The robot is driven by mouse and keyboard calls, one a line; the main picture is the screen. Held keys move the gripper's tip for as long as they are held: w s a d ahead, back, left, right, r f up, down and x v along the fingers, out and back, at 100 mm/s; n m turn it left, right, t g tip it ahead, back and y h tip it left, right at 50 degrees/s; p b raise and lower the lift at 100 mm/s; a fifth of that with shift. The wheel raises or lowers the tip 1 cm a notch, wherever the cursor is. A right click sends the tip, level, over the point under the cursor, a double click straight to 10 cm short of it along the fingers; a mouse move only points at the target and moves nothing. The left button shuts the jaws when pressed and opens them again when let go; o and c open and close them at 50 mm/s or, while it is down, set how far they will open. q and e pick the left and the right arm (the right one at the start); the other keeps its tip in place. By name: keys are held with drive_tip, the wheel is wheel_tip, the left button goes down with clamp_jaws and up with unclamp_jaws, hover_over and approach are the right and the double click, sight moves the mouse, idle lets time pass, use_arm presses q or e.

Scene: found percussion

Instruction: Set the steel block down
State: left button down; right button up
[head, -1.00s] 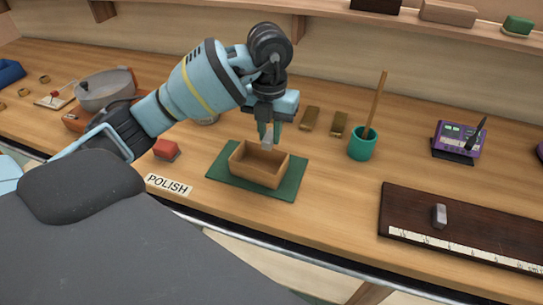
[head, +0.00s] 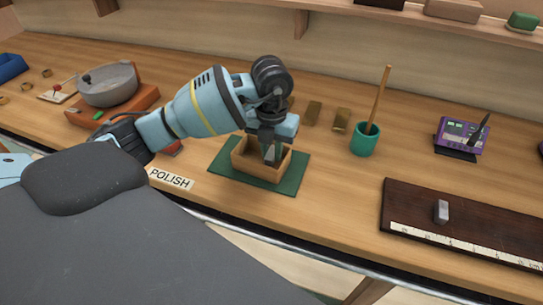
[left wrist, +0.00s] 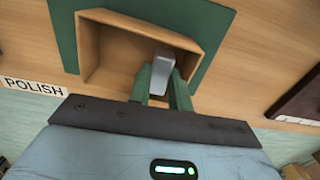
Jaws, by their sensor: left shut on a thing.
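My left gripper (head: 272,150) is shut on a small grey steel block (left wrist: 161,72), which it holds between its green fingers in the left wrist view. The fingers reach down into an open wooden box (head: 258,173) on a green mat (head: 222,171). The block is within the box's outline in the left wrist view (left wrist: 92,48); whether it touches the floor of the box I cannot tell. In the head view the fingers largely hide the block. My right gripper is not in view.
A second grey block (head: 441,211) lies on a dark board (head: 410,205) with a ruler at the right. A teal cup (head: 364,140) with a stick stands right of the mat. A POLISH label (head: 171,179) lies at the front left. Bare wood lies between mat and board.

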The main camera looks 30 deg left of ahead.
sight(272, 153)
use_arm(q)
drive_tip(key=shift+f, duration=1.3)
drive_tip(key=shift+f, duration=0.2)
drive_tip(key=c, duration=1.6)
unclamp_jaws()
drive_tip(key=shift+o, duration=0.2)
wheel_tip(272, 153, up, 12)
drive_tip(key=shift+r+p, duration=0.2)
drive_tip(key=shift+p, duration=0.15)
